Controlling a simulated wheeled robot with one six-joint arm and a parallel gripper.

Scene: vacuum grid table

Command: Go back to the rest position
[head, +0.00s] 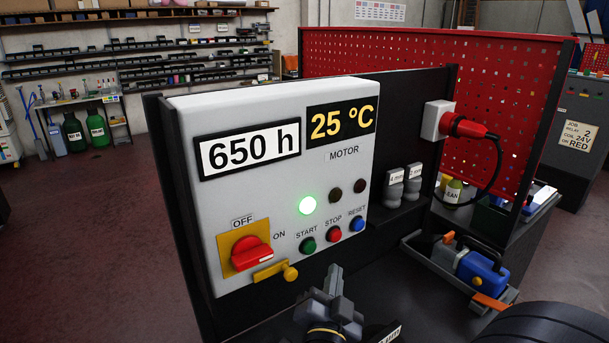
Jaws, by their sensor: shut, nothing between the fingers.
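My gripper (333,286) shows at the bottom centre, in front of the lower edge of the grey control panel (190,115). Its fingers are shut with nothing between them. It stands below the row of green START (308,245), red STOP (334,234) and blue RESET (357,223) buttons, apart from them in the picture. The red rotary switch (250,254) on its yellow plate is to the left of my gripper. A green lamp (307,205) is lit. My gripper's lower part is cut off by the frame edge.
A red plug (467,128) sits in a socket on the dark board, its cable hanging down. A blue and grey device (480,268) lies in a tray at right. A dark ribbed round body (550,325) fills the lower right corner. Open floor (90,240) lies at left.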

